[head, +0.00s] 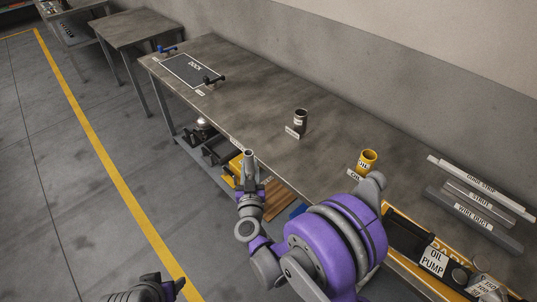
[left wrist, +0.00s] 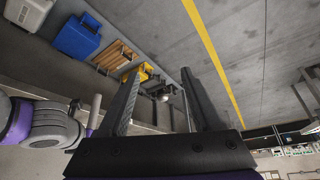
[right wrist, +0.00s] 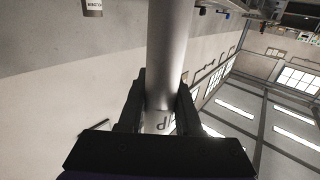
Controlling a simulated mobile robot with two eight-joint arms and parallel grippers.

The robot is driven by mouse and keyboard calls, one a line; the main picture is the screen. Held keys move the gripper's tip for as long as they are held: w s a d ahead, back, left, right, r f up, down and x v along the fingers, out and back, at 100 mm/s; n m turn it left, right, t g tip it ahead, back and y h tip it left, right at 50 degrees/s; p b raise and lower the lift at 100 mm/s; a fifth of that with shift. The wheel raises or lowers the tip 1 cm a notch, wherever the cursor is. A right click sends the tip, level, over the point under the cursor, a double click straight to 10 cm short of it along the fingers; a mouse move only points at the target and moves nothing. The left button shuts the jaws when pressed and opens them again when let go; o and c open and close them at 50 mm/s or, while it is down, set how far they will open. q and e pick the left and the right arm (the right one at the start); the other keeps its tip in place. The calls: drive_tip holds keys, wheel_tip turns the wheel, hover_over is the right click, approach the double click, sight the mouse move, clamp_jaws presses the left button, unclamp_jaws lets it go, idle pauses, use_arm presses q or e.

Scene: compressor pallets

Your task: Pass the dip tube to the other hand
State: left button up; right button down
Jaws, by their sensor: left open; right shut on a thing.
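The dip tube (right wrist: 168,50) is a smooth grey cylinder held between the fingers of my right gripper (right wrist: 161,88). Part of its label shows near the fingers. In the head view the tube (head: 249,168) points up from my right gripper (head: 249,187), in front of the bench edge. In the left wrist view the tube (left wrist: 94,111) stands at the left, outside my left gripper's fingers. My left gripper (left wrist: 160,73) is open and empty, apart from the tube. In the head view only part of my left arm shows at the bottom edge.
The long bench (head: 240,95) carries a dark dock mat (head: 190,70), a dark labelled cup (head: 300,118), a yellow oil cup (head: 368,160) and strips at right (head: 470,200). Bins sit on the shelf below, including a blue bin (left wrist: 77,37). The floor at left is clear.

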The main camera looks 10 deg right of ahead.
use_arm(q)
drive_tip(key=shift+o, duration=0.2)
drive_tip(key=w+d+r+t+y, duration=0.1)
drive_tip(key=w+d+r+t, duration=0.4)
drive_tip(key=w, duration=0.6)
drive_tip(key=w+d+r+t+h, duration=0.1)
drive_tip(key=w+d+r, duration=0.15)
drive_tip(key=d, duration=0.25)
drive_tip(key=w+d+r+m+t+h, duration=0.1)
drive_tip(key=d+r, duration=0.2)
drive_tip(key=d, duration=0.2)
drive_tip(key=w+d+r+t, duration=0.1)
drive_tip(key=w+d+r, duration=0.1)
drive_tip(key=d+r, duration=0.15)
drive_tip(key=d+x, duration=0.1)
drive_tip(key=x, duration=1.1)
drive_tip(key=shift+f, duration=0.3)
use_arm(e)
drive_tip(key=shift+n+y, duration=0.4)
drive_tip(key=shift+y, duration=0.1)
drive_tip(key=a, duration=0.3)
drive_tip(key=a+f, duration=0.1)
drive_tip(key=a, duration=0.1)
drive_tip(key=shift+w, duration=0.35)
use_arm(q)
drive_tip(key=shift+s+d, duration=0.15)
